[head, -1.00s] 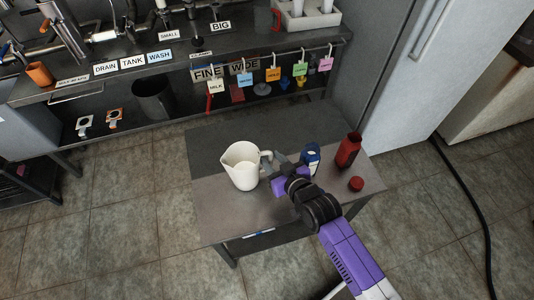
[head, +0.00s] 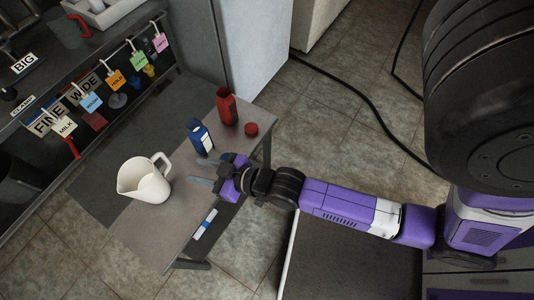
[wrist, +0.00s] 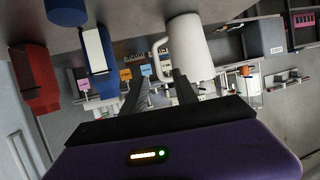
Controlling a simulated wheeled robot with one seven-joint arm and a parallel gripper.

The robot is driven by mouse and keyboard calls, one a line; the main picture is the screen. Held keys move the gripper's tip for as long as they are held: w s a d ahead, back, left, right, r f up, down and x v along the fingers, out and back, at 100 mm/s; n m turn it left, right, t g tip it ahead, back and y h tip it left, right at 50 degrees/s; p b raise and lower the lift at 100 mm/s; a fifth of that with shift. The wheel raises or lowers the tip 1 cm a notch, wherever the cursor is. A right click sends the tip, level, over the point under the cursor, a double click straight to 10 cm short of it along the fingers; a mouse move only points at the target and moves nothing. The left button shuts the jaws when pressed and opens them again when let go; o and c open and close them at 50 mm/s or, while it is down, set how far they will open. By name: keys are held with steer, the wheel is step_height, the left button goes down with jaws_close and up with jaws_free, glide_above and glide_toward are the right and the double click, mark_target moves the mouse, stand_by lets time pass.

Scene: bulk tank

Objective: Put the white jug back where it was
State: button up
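The white jug (head: 146,184) stands upright on the small metal table (head: 150,238), its handle facing my gripper. My gripper (head: 201,172) is open and empty, a short gap to the right of the handle, with its two fingers pointing at the jug. In the wrist view the jug (wrist: 190,48) and its handle show beyond the two fingers (wrist: 160,90), with nothing between them.
A blue bottle (head: 201,137) with a white label stands close behind my gripper. A red bottle (head: 227,107) and a red cap (head: 251,129) are at the table's right end. A shelved bench with coloured tags (head: 93,102) stands behind.

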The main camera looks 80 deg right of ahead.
steer(key=s+a+r, duration=0.2)
steer(key=s+r, duration=0.5)
steer(key=s, duration=0.3)
steer(key=s+a+r+n+t+y, duration=0.1)
steer(key=s+a+r, duration=0.2)
steer(key=s+r, duration=0.5)
steer(key=shift+s+a, duration=0.25)
steer(key=shift+s, duration=0.75)
steer(key=shift+r+p, duration=0.75)
